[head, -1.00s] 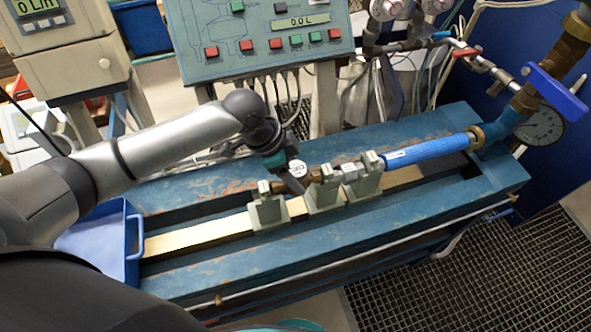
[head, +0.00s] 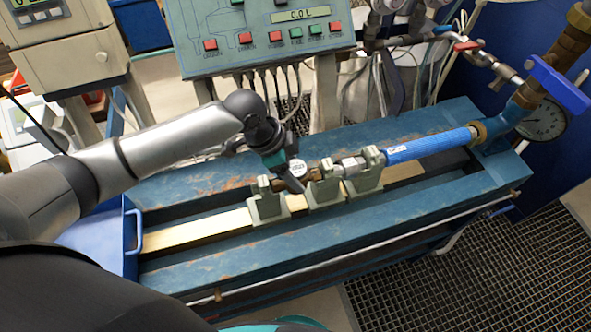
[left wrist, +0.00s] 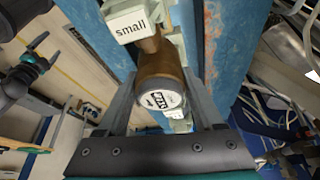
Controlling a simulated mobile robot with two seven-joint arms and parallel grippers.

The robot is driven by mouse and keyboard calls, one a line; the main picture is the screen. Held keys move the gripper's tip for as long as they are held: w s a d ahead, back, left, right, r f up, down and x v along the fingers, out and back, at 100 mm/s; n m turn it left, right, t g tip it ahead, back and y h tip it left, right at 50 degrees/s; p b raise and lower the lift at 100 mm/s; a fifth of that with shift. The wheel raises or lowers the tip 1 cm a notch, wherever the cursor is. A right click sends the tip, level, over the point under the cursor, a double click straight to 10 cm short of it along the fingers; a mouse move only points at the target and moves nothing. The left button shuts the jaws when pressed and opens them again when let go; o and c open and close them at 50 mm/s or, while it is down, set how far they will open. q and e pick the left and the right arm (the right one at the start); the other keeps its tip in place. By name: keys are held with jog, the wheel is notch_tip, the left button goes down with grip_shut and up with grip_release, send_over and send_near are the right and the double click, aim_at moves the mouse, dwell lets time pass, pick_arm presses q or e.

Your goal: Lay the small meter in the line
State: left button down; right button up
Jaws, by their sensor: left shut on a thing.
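The small meter is a brass body (left wrist: 160,62) with a round white face (left wrist: 162,99). In the head view its face (head: 298,168) shows beside my left gripper (head: 291,180), low over the bench. My left gripper (left wrist: 160,92) is shut on the meter, a finger on each side. The line has green-grey clamp stands (head: 266,201), a middle stand (head: 324,188) and a blue pipe (head: 428,146) at the right. A block marked "small" (left wrist: 128,20) is close to the meter's far end. Whether the meter rests on a stand is hidden. A dark arm end (left wrist: 30,68), probably my right gripper, shows at left.
The blue bench (head: 400,208) has a brass-coloured rail (head: 185,236) along its middle. A blue tray (head: 100,240) is at its left end. A control panel (head: 265,38) stands behind, and a gauge (head: 545,122) is at the right.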

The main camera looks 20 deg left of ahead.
pick_arm(q)
jog(key=shift+f, duration=0.3)
dwell(0.4)
jog(key=shift+c, duration=1.9)
grip_release()
jog(key=o, duration=0.4)
